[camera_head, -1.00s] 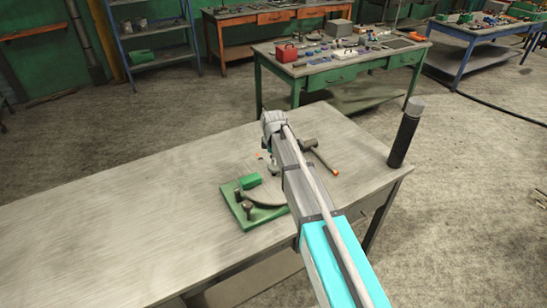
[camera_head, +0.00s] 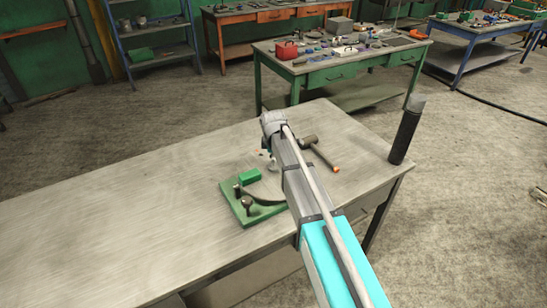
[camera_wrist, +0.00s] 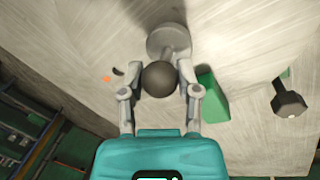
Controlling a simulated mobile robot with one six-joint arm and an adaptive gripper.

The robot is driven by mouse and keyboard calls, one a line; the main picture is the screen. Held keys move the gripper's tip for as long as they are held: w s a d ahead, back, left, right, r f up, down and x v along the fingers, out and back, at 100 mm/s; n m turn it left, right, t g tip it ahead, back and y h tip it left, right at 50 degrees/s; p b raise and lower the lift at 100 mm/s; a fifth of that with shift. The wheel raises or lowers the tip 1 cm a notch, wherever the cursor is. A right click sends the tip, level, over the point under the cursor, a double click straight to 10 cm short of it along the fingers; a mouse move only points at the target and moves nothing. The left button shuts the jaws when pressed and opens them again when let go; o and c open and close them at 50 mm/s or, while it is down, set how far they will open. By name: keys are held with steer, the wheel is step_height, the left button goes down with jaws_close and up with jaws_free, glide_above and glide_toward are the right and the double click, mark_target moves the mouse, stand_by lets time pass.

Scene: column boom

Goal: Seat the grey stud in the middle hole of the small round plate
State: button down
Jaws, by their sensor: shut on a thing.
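My gripper (camera_wrist: 160,80) is shut on the grey stud, whose dark round head (camera_wrist: 160,78) shows between the fingertips in the wrist view. A wide pale grey disc (camera_wrist: 165,40) on the stud shows beyond the head. In the head view the stud's lower end (camera_head: 272,165) hangs under my wrist, beside the green fixture. The small round plate (camera_head: 264,190) seems to be the grey curved piece at the fixture, partly behind my arm. Its middle hole is not visible. I cannot tell the gap between stud and plate.
The green fixture (camera_head: 236,212) carries a green block (camera_head: 249,177) and dark knobs (camera_head: 247,203). A hammer (camera_head: 318,152) lies right of my arm. The table's left side (camera_head: 110,215) is clear.

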steer(key=shift+f+b, duration=0.55)
steer(key=shift+f, duration=0.05)
steer(key=c, duration=0.6)
jaws_free()
steer(key=shift+r, duration=0.1)
steer(key=shift+r, duration=0.15)
steer(key=shift+r+p, duration=3.6)
steer(key=shift+p, duration=0.25)
steer(key=o, duration=0.6)
steer(key=shift+c, duration=0.2)
